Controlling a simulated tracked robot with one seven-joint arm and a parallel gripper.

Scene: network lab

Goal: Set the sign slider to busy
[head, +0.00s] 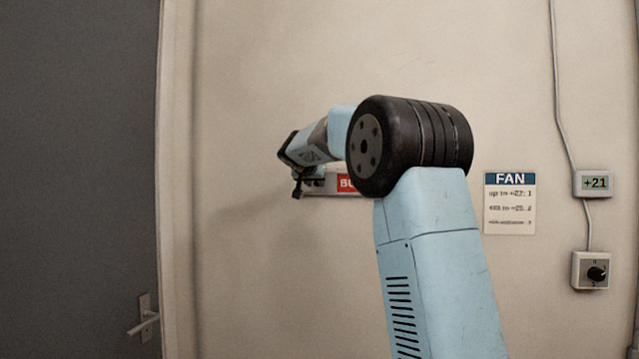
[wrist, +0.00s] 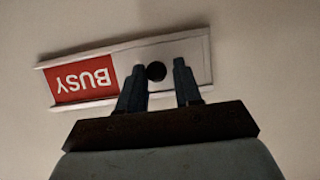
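The sign is a long, narrow frame on the wall. In the wrist view it appears upside down, with a red BUSY panel (wrist: 83,79) at its left end and a pale slider plate (wrist: 196,52) over the rest. A round black knob (wrist: 156,71) is on the plate. My gripper (wrist: 160,68) is open, with one finger on each side of the knob; I cannot tell whether either touches it. In the head view, part of the red panel (head: 347,183) shows beside my arm, which hides the rest. My gripper (head: 298,188) is at the sign's left end.
A grey door with a handle (head: 145,322) is at the left. A FAN notice (head: 510,203), a +21 display (head: 593,183) and a dial box (head: 591,271) are on the wall at the right. The wall around the sign is bare.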

